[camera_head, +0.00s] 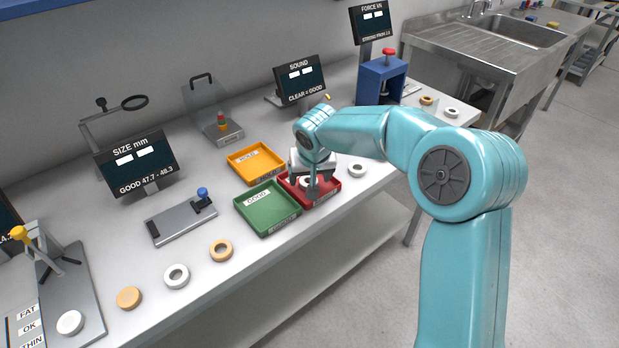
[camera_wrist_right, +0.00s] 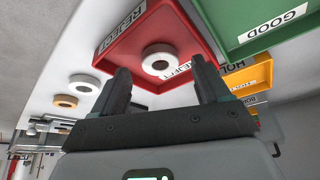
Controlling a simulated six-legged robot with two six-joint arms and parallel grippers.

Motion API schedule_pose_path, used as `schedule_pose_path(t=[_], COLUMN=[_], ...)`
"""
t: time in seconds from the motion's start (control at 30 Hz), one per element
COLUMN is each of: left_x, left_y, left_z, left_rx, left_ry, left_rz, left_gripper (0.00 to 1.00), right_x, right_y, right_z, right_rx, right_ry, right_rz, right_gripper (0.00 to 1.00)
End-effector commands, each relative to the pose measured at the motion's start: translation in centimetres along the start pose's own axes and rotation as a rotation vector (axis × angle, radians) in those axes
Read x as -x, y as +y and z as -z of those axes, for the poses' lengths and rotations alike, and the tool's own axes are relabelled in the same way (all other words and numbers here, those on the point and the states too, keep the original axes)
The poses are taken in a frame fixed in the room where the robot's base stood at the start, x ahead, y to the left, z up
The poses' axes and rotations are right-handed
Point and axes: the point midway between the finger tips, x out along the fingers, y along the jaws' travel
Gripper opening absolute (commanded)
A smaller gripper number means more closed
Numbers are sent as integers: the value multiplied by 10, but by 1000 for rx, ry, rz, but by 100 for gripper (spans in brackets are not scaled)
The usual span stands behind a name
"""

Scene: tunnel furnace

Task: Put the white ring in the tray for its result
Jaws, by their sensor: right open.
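A white ring (camera_wrist_right: 158,60) lies flat on the floor of the red REJECT tray (camera_wrist_right: 190,28). My right gripper (camera_wrist_right: 161,78) is open above it, and the ring shows between and beyond the two fingertips, not clasped. In the head view the right gripper (camera_head: 313,187) is over the red tray (camera_head: 331,190) and hides much of the ring. The green GOOD tray (camera_head: 268,215) is left of the red one, and the orange HOLD tray (camera_head: 255,163) is behind. Both look empty in the head view. My left gripper is not in view.
Other white rings (camera_head: 177,276) and tan rings (camera_head: 221,250) lie along the bench's front and right. A size gauge screen (camera_head: 137,163), a sound screen (camera_head: 300,80) and a blue force press (camera_head: 381,80) stand at the back. A steel sink (camera_head: 500,35) is beyond.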

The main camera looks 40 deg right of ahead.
Motion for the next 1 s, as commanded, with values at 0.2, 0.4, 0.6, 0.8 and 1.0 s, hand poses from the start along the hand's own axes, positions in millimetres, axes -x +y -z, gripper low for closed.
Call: schedule_pose_path(t=[0.2,0.4,0.6,0.8,1.0], left_x=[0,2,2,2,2], left_y=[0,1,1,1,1], left_z=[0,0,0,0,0], left_rx=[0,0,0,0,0], left_ry=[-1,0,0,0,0], left_rz=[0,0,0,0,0], left_gripper=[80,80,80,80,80], right_x=[55,89,101,101,101], right_y=[0,0,0,0,0], right_z=[1,0,0,0,0], right_rx=[0,0,-1,-1,-1], right_ry=[6,3,1,0,0], right_rz=[3,2,1,1,1], right_gripper=[76,76,76,76,76])
